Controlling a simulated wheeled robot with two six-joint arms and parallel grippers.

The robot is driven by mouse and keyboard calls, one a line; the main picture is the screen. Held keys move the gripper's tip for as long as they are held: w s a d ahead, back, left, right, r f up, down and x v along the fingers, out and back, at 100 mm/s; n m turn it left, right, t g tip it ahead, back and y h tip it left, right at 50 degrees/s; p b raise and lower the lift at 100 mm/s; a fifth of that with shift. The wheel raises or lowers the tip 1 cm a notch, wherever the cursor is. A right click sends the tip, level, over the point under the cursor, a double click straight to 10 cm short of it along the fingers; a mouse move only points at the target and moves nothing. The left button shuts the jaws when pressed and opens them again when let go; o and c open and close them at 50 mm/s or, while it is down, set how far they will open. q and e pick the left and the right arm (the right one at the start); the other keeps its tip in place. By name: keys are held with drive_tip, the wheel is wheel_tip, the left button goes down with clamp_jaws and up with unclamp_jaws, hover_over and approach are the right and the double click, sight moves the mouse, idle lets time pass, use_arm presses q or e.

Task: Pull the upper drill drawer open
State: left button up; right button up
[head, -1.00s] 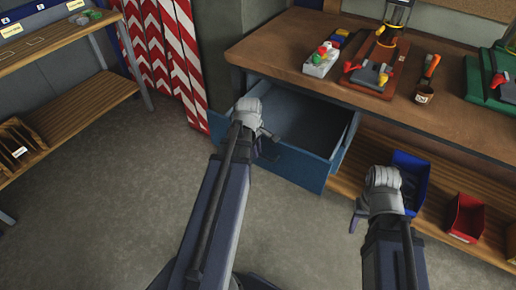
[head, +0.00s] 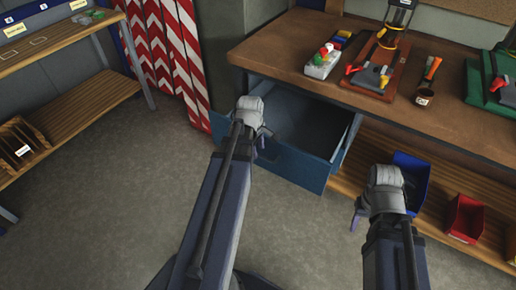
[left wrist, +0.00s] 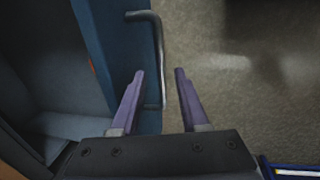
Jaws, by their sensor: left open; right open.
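The blue upper drawer (head: 308,168) under the workbench is pulled out, and its dark inside shows in the head view. In the left wrist view its front panel (left wrist: 112,40) is at left, with a grey bar handle (left wrist: 159,50) on it. My left gripper (head: 262,142) is at the drawer front. In the left wrist view its two purple fingers (left wrist: 160,72) are open, with the handle bar showing between them; I cannot tell whether they touch it. My right gripper (head: 356,214) is open and empty, in front of the lower shelf.
The workbench top (head: 290,62) holds tools and stands. A blue bin (head: 413,172) and a red bin (head: 465,218) sit on the lower shelf. Striped boards (head: 165,50) stand left of the bench. A wooden rack is at far left. The floor (head: 120,200) between is clear.

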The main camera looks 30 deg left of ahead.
use_arm(q)
wheel_tip(320, 180, up, 6)
drive_tip(key=s+p, duration=0.1)
drive_tip(key=p, duration=0.4)
drive_tip(key=shift+r, duration=0.15)
drive_tip(key=shift+s, duration=0.1)
drive_tip(key=s+d+r+m+p, duration=0.1)
drive_tip(key=s+d+m, duration=0.1)
drive_tip(key=d+m, duration=0.5)
drive_tip(key=s+d+r+m+g+p, duration=0.1)
drive_tip(key=s+d+r+m+p, duration=0.1)
drive_tip(key=d+m, duration=0.5)
drive_tip(key=s+d+r+m+g+y+p, duration=0.1)
drive_tip(key=s+d+m+p, duration=0.1)
drive_tip(key=d+m, duration=0.6)
drive_tip(key=s+d, duration=0.1)
drive_tip(key=d, duration=0.5)
drive_tip(key=shift+s+d+r, duration=0.15)
drive_tip(key=shift+s+d, duration=0.25)
